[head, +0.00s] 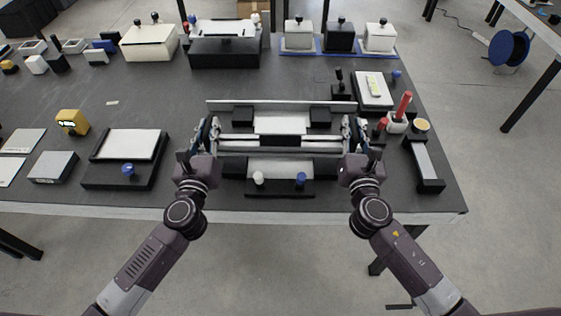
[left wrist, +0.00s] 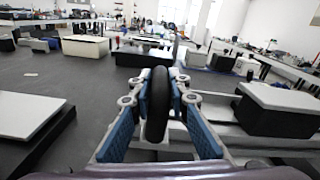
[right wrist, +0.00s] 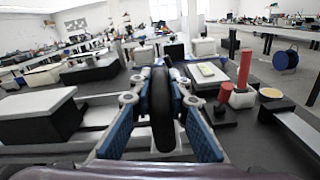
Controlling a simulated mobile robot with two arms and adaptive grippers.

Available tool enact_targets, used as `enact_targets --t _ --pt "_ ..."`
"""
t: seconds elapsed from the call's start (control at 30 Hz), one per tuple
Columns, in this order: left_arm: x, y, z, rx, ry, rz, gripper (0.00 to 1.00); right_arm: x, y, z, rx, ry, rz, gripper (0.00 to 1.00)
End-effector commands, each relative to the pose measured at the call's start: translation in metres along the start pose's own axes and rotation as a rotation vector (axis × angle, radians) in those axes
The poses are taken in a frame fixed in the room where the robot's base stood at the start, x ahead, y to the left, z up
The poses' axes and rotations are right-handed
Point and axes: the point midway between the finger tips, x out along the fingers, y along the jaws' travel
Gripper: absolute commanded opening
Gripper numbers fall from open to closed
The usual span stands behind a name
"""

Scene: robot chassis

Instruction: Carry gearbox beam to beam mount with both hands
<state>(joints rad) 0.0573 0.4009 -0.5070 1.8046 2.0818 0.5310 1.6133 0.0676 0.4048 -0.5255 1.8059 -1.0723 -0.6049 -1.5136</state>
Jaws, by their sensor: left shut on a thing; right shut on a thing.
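The gearbox beam (head: 275,141) appears to be the long light and dark bar running level between my two grippers in the head view. My left gripper (head: 207,138) is shut on its left end; a black rounded end piece (left wrist: 157,105) sits between the blue pads in the left wrist view. My right gripper (head: 351,137) is shut on the right end, with a similar black piece (right wrist: 162,108) between its pads. A fixture with black blocks (head: 243,115) and a light plate, likely the beam mount, lies just behind and below the beam. The beam partly hides it; contact is unclear.
A black base with white and blue knobs (head: 280,192) lies in front of the beam. A black tray (head: 95,175) is at left, with a yellow device (head: 72,122) behind it. A red post (head: 403,105) stands close at right. The table's left middle is mostly clear.

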Motion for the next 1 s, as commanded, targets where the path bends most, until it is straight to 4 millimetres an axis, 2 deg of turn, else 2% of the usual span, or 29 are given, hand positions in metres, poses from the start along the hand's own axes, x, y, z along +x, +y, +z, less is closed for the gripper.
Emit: enact_targets --t 0.03,0.27,1.0 --pt "0.001 -0.001 0.007 -0.004 -0.012 0.000 0.00 0.002 0.000 0.008 0.004 -0.013 -0.002 0.00" --pt "0.001 -0.001 0.004 -0.004 -0.012 0.001 0.00 0.002 0.000 0.005 0.004 -0.013 -0.002 0.00" --pt "0.001 0.004 -0.020 -0.004 -0.012 0.001 0.00 0.002 -0.005 -0.020 0.004 -0.013 -0.003 0.00"
